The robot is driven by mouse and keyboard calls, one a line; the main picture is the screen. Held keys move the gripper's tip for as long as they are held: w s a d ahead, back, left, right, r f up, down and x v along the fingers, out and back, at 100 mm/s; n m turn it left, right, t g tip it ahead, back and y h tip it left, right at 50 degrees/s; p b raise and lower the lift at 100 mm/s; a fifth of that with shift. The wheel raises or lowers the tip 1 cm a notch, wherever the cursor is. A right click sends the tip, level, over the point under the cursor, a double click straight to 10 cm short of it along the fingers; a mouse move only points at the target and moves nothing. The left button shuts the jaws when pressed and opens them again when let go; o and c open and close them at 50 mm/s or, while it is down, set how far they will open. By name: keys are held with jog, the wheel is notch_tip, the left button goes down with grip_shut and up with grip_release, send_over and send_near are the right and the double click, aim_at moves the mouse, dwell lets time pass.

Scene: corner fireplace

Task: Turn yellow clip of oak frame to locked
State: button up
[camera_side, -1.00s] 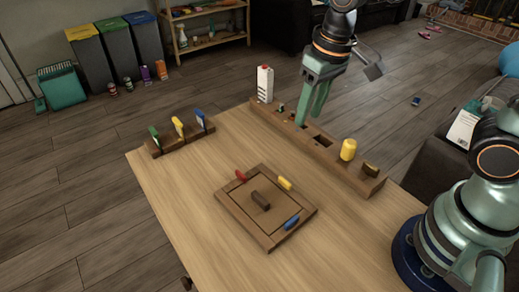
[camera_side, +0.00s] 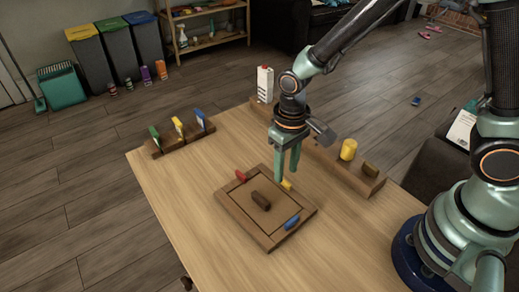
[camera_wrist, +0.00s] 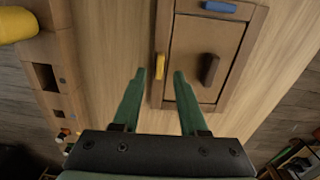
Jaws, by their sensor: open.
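The oak frame (camera_side: 243,219) lies flat on the table with a dark brown handle (camera_side: 261,201) on its panel. The yellow clip (camera_side: 287,184) sits on the frame's far right side, lying along that side; it also shows in the wrist view (camera_wrist: 160,66). A blue clip (camera_side: 292,222) lies along the near right side, and a red clip (camera_side: 241,176) points across the far left side. My gripper (camera_side: 286,176) is open and empty, pointing down by the yellow clip. In the wrist view the clip appears between my fingertips (camera_wrist: 159,73); whether they are above it or beside it is unclear.
A long wooden rail (camera_side: 331,166) with holes and a yellow cylinder (camera_side: 348,149) stands behind the frame, near my arm. A white carton (camera_side: 265,84) stands at its far end. A rack (camera_side: 184,140) with green, yellow and blue pieces is at the left. The table front is clear.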

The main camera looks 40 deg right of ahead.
aim_at(285, 181)
jog(key=shift+f, duration=1.6)
grip_shut()
